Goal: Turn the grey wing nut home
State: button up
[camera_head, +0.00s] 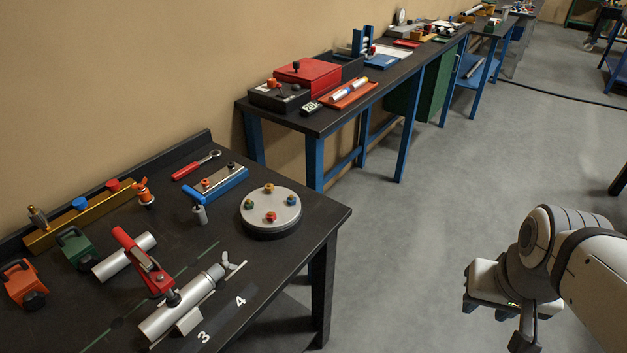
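A small grey wing nut (226,260) shows at the upper right end of a silvery cylinder (180,310) on the near black bench. A thin pale bar (235,271) lies close beside it. The nut is small in view, so how far it is threaded on cannot be told. A red lever handle (140,258) rises from the cylinder. My arm is at the right, over the floor, well apart from the bench and the nut.
On the near bench (335,215) are a round grey plate with coloured knobs (271,207), a blue-handled tool (198,205), a brass rail (85,218), and green (77,247) and orange (22,284) blocks. A farther bench (320,122) follows the wall. Grey floor (430,230) is clear.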

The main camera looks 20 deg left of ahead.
aim_at(225, 257)
jog(key=z, duration=1)
jog(key=i, duration=2)
jog(key=z, duration=5.2)
jog(key=i, duration=0.1)
jog(key=z, duration=2.4)
jog(key=i, duration=1)
jog(key=z, duration=0.05)
